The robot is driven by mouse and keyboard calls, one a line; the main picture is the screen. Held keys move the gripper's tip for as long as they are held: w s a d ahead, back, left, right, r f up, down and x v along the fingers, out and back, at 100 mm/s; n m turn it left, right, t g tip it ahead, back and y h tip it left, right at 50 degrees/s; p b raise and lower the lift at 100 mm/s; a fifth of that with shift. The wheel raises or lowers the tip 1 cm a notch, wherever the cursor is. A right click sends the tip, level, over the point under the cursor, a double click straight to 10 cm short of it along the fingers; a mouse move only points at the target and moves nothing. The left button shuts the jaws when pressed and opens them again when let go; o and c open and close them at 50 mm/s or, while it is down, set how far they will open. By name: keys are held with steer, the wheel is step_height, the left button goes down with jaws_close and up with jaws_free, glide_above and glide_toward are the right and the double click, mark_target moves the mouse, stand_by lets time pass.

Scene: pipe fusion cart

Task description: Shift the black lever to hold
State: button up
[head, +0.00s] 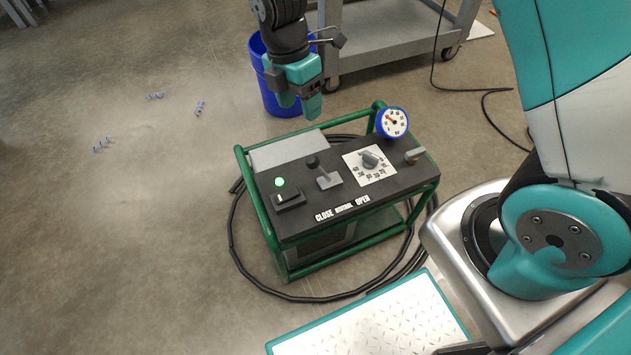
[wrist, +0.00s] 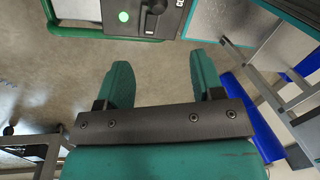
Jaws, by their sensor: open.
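The black-knobbed lever (head: 313,162) stands on a grey base on the dark top panel of the green-framed cart (head: 303,226). Its knob leans toward the panel's back edge. My gripper (head: 300,104) is open and empty, above and behind the cart, apart from the lever. In the wrist view, the open fingers (wrist: 161,64) have floor between them.
A switch box with a lit green lamp (head: 280,183) sits left of the lever. A dial knob (head: 370,160), a small grey handle (head: 414,155) and a blue-rimmed gauge (head: 393,122) are to the right. A blue bin (head: 283,103) stands behind. Black hose (head: 291,299) circles the cart.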

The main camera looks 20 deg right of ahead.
mark_target(313, 168)
steer(key=s+f+b, duration=0.1)
steer(key=f, duration=0.5)
steer(key=s+d+f+b, duration=0.1)
steer(key=f+b, duration=0.1)
steer(key=f, duration=0.4)
steer(key=f+b, duration=0.1)
steer(key=f, duration=0.5)
steer(key=shift+s+d+b, duration=0.25)
steer(key=shift+s+b, duration=0.1)
steer(key=shift+s, duration=0.05)
jaws_close()
